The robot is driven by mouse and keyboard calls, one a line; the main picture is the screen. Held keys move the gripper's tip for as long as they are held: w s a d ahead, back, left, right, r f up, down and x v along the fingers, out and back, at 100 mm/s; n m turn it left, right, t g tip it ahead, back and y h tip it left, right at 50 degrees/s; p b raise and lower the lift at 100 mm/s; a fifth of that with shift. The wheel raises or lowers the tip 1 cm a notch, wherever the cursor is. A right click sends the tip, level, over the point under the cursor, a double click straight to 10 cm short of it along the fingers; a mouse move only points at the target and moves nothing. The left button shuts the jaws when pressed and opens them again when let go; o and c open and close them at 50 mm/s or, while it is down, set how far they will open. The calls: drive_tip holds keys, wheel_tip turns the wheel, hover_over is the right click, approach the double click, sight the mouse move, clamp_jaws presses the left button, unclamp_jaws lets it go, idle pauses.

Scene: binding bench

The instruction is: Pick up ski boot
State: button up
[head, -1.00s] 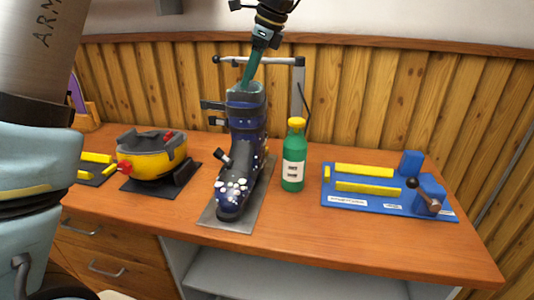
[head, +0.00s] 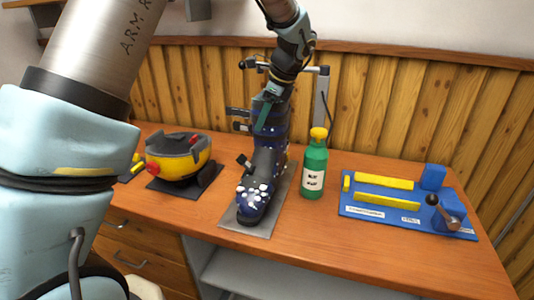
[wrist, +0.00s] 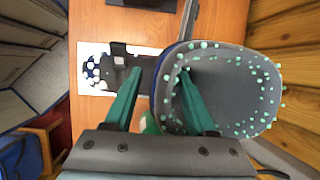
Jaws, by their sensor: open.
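The ski boot (head: 265,165) is dark blue with white spots and buckles on its left side. It stands upright on a grey mat (head: 281,208) on the bench. My gripper (head: 266,118) is at the top of the boot's shaft, coming from above. In the wrist view, the boot (wrist: 228,85) shows from above with its grey opening dotted green. My gripper (wrist: 163,90) has two green fingers spread apart, one over the opening and one outside the cuff, with the cuff's wall between them. Whether they touch the cuff cannot be told.
A green bottle (head: 314,170) with a yellow cap stands close to the boot's right. A yellow and grey device (head: 180,160) is at the left, and a blue jig (head: 395,203) at the right. A grey post (head: 320,98) with a crossbar stands behind the boot.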

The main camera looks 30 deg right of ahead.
drive_tip(key=shift+c, duration=0.3)
clamp_jaws()
idle(1.0)
drive_tip(key=shift+r, duration=0.1)
